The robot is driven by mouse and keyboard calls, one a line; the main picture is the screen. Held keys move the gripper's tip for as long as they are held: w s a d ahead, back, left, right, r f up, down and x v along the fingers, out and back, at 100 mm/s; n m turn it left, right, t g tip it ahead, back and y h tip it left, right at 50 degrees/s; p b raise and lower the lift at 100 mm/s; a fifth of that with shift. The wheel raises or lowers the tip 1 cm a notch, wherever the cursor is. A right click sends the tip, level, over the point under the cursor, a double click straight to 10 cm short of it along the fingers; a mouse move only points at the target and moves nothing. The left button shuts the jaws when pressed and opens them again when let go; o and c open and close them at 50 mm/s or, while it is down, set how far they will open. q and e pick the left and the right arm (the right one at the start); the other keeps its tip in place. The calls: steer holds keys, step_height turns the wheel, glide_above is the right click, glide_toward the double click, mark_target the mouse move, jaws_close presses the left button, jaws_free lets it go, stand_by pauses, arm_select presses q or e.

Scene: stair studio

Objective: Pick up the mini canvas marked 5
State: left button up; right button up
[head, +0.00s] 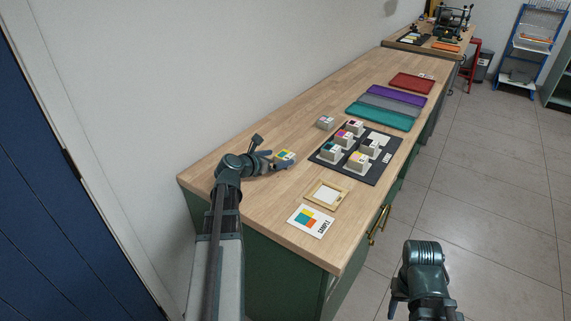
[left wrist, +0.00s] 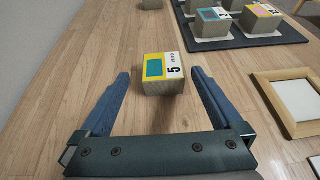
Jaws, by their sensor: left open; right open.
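The mini canvas marked 5 (left wrist: 162,72) is a small block on the wooden worktop, with a yellow, teal and white top and a "5" on its front edge. It also shows in the head view (head: 285,156). In the left wrist view my left gripper (left wrist: 160,84) is open, its two blue fingers on either side of the block with gaps to both. The block's near face sits between the fingertips. In the head view the left gripper (head: 273,160) is low over the counter beside the block. My right gripper (head: 395,301) hangs off the counter at the lower right, open and empty.
A dark tray (head: 373,179) with several similar blocks lies right of the canvas. Another block (head: 326,123) stands behind. A wooden frame (head: 326,194) and a sample card (head: 311,221) lie nearer the front edge. Teal, grey, purple and red trays (head: 382,117) lie farther back.

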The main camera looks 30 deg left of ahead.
mark_target(288, 155)
arm_select(q)
steer(key=shift+w+d+f, duration=0.1)
steer(key=shift+w+f, duration=0.15)
steer(key=shift+w, duration=0.35)
steer(key=b+x, duration=0.2)
steer(key=x, duration=0.3)
steer(key=shift+w+d+f, duration=0.1)
steer(key=shift+d, duration=0.1)
steer(key=c, duration=1.3)
steer(key=shift+c, duration=0.3)
